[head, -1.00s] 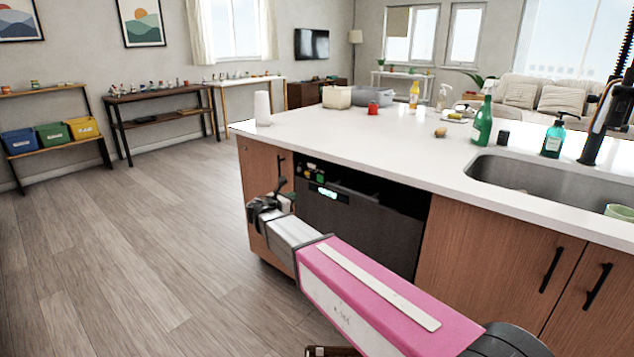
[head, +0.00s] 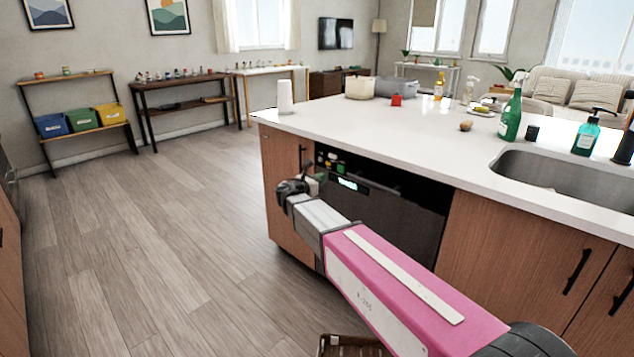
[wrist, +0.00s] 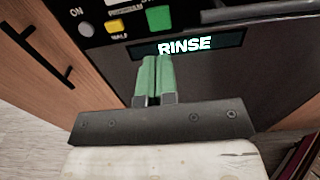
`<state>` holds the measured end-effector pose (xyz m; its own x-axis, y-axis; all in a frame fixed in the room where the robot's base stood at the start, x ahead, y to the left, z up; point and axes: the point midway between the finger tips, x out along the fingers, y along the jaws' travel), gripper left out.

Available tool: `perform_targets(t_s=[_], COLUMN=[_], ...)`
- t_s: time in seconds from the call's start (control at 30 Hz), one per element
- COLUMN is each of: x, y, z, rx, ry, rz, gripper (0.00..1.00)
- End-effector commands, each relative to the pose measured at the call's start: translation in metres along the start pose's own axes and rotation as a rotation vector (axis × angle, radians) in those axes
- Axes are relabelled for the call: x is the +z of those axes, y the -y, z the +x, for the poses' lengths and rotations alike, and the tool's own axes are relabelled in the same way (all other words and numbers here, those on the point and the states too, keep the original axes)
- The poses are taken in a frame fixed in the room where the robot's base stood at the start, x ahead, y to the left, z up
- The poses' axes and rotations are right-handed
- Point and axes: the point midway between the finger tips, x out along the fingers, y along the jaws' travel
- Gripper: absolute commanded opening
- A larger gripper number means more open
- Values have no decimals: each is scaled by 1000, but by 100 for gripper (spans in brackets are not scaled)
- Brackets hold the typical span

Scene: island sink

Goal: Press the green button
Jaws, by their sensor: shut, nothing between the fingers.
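The green button (wrist: 159,18) is on the black control panel of the dishwasher (head: 395,212), built into the island. In the wrist view it sits at the top, right of a yellow button (wrist: 114,26) and a grey button (wrist: 85,30) by the word ON. A lit display (wrist: 187,45) reads RINSE below and right of it. My gripper (wrist: 155,62) has its green fingers together and empty. In the head view my gripper (head: 318,182) is before the panel.
The white island countertop (head: 400,140) overhangs the panel and holds a sink (head: 560,175), bottles and pots. Wooden cabinet doors (head: 510,250) flank the dishwasher. Open floor (head: 150,230) lies to the left. A brown slatted object (head: 350,346) shows below my arm.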

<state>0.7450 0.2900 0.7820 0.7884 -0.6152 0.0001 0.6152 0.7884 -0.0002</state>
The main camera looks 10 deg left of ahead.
Motion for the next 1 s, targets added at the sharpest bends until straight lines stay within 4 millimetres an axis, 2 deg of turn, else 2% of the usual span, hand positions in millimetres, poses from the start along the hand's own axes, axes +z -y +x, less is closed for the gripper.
perform_targets(t_s=[0.03, 0.3, 0.5, 0.67, 1.0], x=[0, 0, 0, 0, 0], y=[-1, -1, -1, 0, 0], z=[12, 61, 84, 91, 92], rx=[-3, -3, -1, 0, 0], ry=[0, 0, 0, 0, 0], rz=[0, 0, 0, 0, 0], gripper=[0, 0, 0, 0, 0])
